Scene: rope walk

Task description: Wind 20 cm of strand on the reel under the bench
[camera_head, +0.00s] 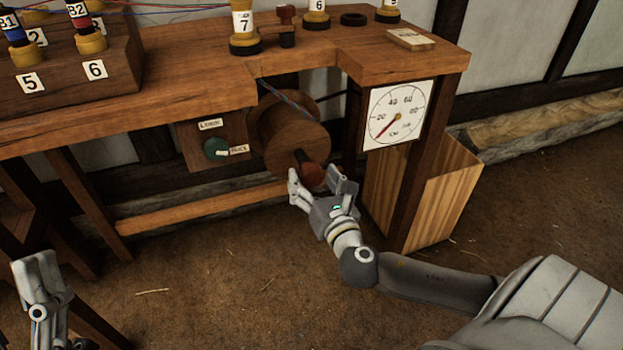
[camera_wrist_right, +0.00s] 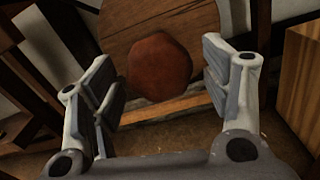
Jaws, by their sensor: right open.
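The wooden reel (camera_head: 283,133) sits under the bench (camera_head: 190,70), with a strand (camera_head: 284,97) running down onto it. A reddish-brown knob (camera_head: 312,174) stands out from its face. In the right wrist view the knob (camera_wrist_right: 160,67) lies between and beyond my open fingers, in front of the reel's round face (camera_wrist_right: 135,25). My right gripper (camera_head: 320,184) is open at the knob, and I see no finger closed on it. The dial (camera_head: 395,115) has a red needle pointing to the lower left, below 20. My left gripper (camera_head: 38,275) is at the lower left; its finger gap is unclear.
A green switch knob (camera_head: 216,149) with small labels is on a panel left of the reel. A wooden bin (camera_head: 450,190) stands right of the dial post. Numbered bobbins (camera_head: 244,30) stand on the bench. The floor in front is clear.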

